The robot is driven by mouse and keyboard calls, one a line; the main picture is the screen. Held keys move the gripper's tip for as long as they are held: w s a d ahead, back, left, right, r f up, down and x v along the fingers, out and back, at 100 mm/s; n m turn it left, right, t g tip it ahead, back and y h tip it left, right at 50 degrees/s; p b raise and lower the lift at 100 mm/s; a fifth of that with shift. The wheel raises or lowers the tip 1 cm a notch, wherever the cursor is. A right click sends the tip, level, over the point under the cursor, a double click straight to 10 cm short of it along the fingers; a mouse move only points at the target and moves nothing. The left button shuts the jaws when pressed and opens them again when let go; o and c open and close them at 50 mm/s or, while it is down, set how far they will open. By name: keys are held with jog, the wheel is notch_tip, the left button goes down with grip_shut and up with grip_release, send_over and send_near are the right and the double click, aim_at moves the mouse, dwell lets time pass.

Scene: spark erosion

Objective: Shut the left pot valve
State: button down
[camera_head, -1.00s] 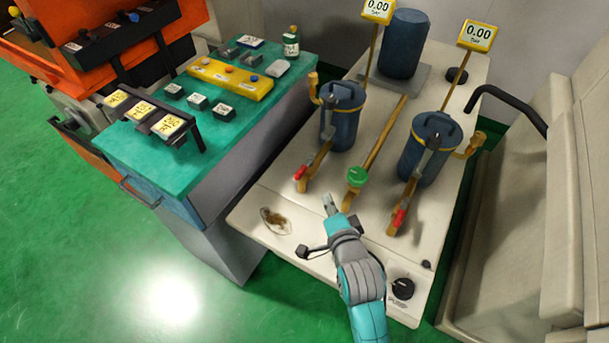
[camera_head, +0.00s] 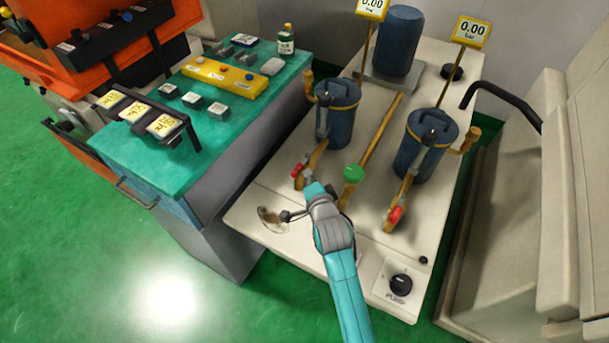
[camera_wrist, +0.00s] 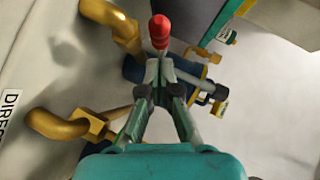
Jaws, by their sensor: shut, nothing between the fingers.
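The left blue pot (camera_head: 338,122) stands on the pale bench with a brass pipe at its front. The left pot valve's red handle (camera_head: 297,171) is at the front end of that pipe. My gripper (camera_head: 308,182) is right beside this handle, on its near right side. In the wrist view, my gripper's fingertips (camera_wrist: 160,62) are together and empty. A red handle tip (camera_wrist: 161,32) shows just beyond them; I cannot tell whether they touch it. My gripper partly hides the valve body.
A green valve knob (camera_head: 354,174) sits on the middle pipe, close to the right of my gripper. The right pot (camera_head: 424,150) has its own red valve handle (camera_head: 395,215). A teal-topped cabinet (camera_head: 150,172) stands left. A black dial (camera_head: 401,284) is at the bench front.

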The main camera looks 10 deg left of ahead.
jog(key=shift+w+a+f, duration=0.25)
jog(key=shift+a+f, duration=0.1)
jog(key=shift+a, duration=0.35)
jog(key=shift+a+h, duration=0.15)
jog(key=shift+h, duration=0.15)
